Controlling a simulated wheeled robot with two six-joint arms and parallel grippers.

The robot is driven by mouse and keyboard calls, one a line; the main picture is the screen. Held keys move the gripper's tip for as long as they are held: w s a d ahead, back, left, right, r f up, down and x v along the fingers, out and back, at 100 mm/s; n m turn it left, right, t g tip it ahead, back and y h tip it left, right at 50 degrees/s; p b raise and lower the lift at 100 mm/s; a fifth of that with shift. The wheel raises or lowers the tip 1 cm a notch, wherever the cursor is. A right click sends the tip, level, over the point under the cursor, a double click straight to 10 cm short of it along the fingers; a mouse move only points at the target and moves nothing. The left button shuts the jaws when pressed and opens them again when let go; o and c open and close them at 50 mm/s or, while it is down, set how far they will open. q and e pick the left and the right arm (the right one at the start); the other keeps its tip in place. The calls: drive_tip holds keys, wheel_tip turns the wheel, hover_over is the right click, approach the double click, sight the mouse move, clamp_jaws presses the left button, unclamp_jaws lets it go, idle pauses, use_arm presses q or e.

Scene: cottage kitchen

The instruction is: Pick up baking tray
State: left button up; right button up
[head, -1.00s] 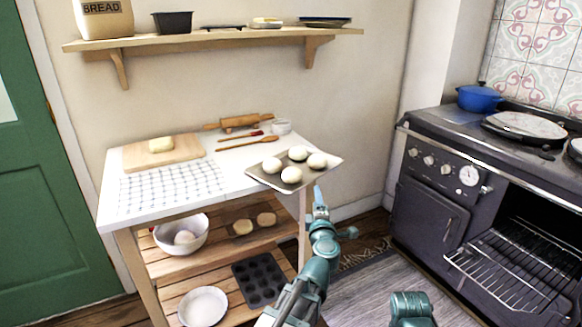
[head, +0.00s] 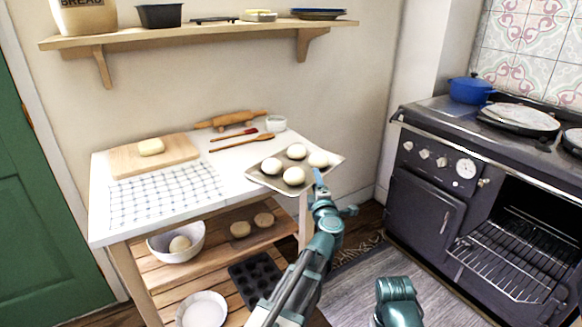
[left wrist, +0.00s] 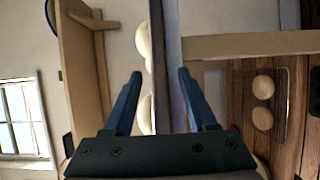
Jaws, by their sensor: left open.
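The baking tray (head: 296,164) sits on the right end of the white worktop, with several pale dough balls on it. Its right side juts past the worktop. My left gripper (head: 318,180) is open at the tray's near right edge. In the left wrist view, the tray's edge (left wrist: 158,50) runs between the two open fingers (left wrist: 160,80), with a gap visible on each side. Dough balls (left wrist: 143,40) show left of that edge. My right gripper is out of view; only a teal part of my right arm shows at the bottom.
The worktop also holds a checked cloth (head: 165,192), a board with dough (head: 128,162), a rolling pin (head: 230,120) and a small bowl (head: 276,124). Below are shelves with a muffin tin (head: 255,278). The open oven (head: 510,262) stands right, beyond a rug (head: 350,285).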

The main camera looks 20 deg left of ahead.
use_arm(q)
drive_tip(key=shift+s+d, duration=0.1)
clamp_jaws()
idle(1.2)
